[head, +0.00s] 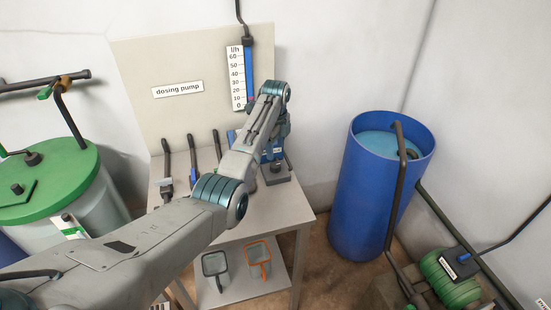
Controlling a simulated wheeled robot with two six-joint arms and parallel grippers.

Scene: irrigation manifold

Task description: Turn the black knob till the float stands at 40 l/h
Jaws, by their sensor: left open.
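The flow scale (237,80), marked 0 to 60 l/h, stands upright on the back panel beside a blue tube (249,70). A small reddish spot low in the tube, near the 0 to 10 marks, may be the float; it is too small to be sure. My left arm reaches across the table, and its wrist bends down in front of the panel below the scale. My left gripper (273,154) is open at the pump (277,177) on the table. The black knob cannot be made out; my arm and gripper cover that area. My right gripper is not in view.
The table (292,206) carries several dark-handled tools at its left. Two baskets sit on its lower shelf. A blue barrel (378,195) stands to the right, and a green-lidded tank (50,180) to the left. A green motor (448,280) is at lower right.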

